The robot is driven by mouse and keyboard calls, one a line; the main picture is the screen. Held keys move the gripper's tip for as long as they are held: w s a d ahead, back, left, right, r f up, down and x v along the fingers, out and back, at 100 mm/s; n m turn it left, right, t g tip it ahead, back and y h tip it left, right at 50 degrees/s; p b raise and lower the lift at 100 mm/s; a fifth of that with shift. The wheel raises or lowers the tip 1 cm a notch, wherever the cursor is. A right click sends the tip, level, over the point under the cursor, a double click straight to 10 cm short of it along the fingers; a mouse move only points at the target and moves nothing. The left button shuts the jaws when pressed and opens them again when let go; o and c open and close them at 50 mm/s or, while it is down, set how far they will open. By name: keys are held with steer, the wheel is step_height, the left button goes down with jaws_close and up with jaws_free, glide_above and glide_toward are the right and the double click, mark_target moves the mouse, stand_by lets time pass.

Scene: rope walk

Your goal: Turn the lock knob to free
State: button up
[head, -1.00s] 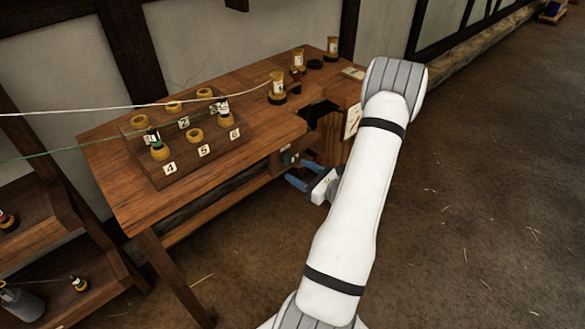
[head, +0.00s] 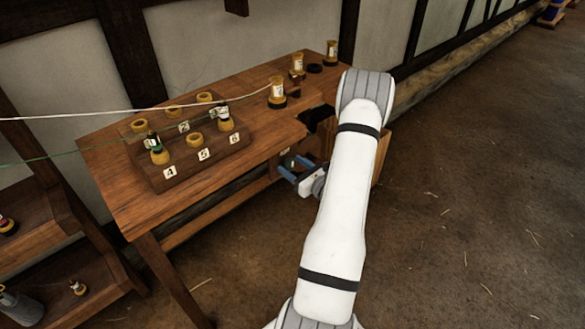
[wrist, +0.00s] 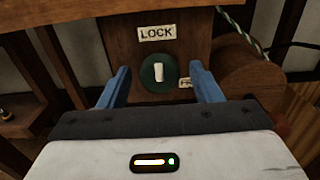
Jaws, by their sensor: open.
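The lock knob (wrist: 158,73) is a dark green disc with a white bar handle on a wooden panel. The bar stands roughly upright in the wrist view. A LOCK label (wrist: 157,33) is above it, and a second small label (wrist: 186,83) at its lower right is partly hidden by a finger. My gripper (wrist: 160,85) is open, its blue fingers on either side of the knob with visible gaps; whether the tips reach as far as the knob I cannot tell. In the head view my gripper (head: 287,171) is at the front of the bench, where the knob is hardly visible.
The wooden bench (head: 125,190) carries a numbered rack (head: 200,160) with several spools and a pale and a green line running left. More spools stand at the back. A shelf (head: 50,245) is at left. Open floor (head: 470,220) lies to the right.

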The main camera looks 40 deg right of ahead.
steer(key=c, duration=0.9)
steer(key=shift+a, duration=0.25)
steer(key=shift+d, duration=0.15)
steer(key=shift+c, duration=0.3)
steer(key=shift+m+p, duration=0.3)
steer(key=shift+m, duration=0.8)
steer(key=m+p, duration=0.2)
steer(key=m, duration=0.4)
steer(key=m+p, duration=0.2)
steer(key=m, duration=0.5)
steer(key=shift+m, duration=0.3)
steer(key=m+p, duration=0.2)
steer(key=m, duration=0.3)
steer(key=shift+d+m, duration=0.1)
steer(key=shift+m, duration=0.6)
